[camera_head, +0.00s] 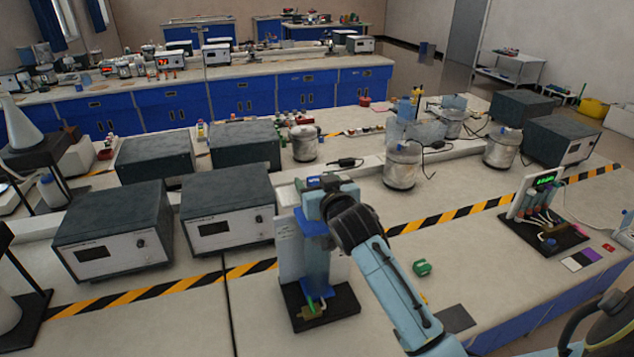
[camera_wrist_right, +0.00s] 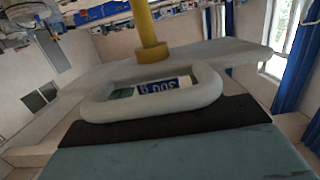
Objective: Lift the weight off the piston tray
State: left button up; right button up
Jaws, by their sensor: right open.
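The piston apparatus (camera_head: 317,262) stands upright on a black base (camera_head: 320,305) left of centre on the near bench, with blue brackets and a pale back panel. My right arm comes in from the lower right, and its open gripper (camera_head: 324,188) is at the top of the apparatus, covering much of the tray and weight there. In the right wrist view a blue and white label reading 300 g (camera_wrist_right: 165,87) shows upside down inside a grey rounded loop (camera_wrist_right: 95,108). I cannot tell whether the fingers touch the weight. My left gripper is out of view.
Grey instrument boxes (camera_head: 228,215) stand left of the apparatus. Metal cans (camera_head: 402,165) stand behind to the right. A green object (camera_head: 422,268) lies right of the base, near my arm. A small digital display stand (camera_head: 543,190) is at the right. The right-hand bench middle is mostly clear.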

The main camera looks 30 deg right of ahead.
jog(key=shift+w, duration=0.1)
jog(key=c, duration=1.2)
